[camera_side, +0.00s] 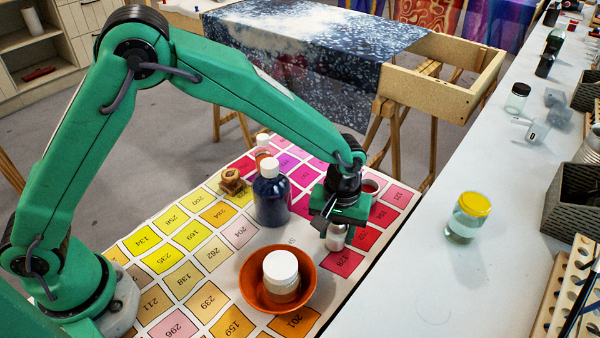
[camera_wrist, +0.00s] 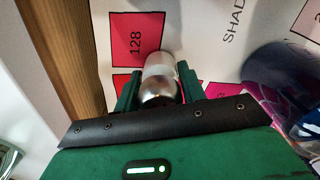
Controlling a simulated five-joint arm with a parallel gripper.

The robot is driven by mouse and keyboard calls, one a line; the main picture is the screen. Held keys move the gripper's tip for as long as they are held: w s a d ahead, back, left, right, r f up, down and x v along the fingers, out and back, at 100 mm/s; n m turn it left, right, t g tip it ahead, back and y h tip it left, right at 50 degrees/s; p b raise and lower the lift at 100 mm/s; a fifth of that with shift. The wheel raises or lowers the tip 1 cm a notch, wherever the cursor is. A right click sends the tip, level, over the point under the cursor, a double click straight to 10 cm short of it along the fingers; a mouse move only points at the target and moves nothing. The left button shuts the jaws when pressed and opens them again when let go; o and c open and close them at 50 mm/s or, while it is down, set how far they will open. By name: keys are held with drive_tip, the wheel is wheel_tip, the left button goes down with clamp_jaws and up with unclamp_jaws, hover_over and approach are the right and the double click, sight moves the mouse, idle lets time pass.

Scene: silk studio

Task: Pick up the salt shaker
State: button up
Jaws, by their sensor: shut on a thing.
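The salt shaker (camera_side: 336,238) is small, with a pale body and a shiny metal cap. It is at the right part of the colour chart, below my gripper (camera_side: 338,222). In the wrist view the shaker (camera_wrist: 160,82) sits between the two green fingers of my gripper (camera_wrist: 158,92), which are shut on it. It looks upright. I cannot tell whether its base touches the chart or is slightly above it.
An orange bowl (camera_side: 248,285) holding a white-capped jar (camera_side: 281,272) stands in front. A dark blue bottle (camera_side: 271,198) stands to the left. A yellow-lidded jar (camera_side: 466,218) is on the white table (camera_side: 420,280). A wooden stamp (camera_side: 232,182) lies farther left.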

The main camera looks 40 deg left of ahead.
drive_tip(key=shift+r, duration=0.5)
wheel_tip(320, 180, up, 3)
drive_tip(key=shift+r, duration=0.15)
drive_tip(key=s+d+r, duration=0.5)
drive_tip(key=s+r, duration=0.1)
drive_tip(key=s, duration=0.4)
drive_tip(key=shift+s+d+r, duration=0.2)
drive_tip(key=shift+r, duration=0.1)
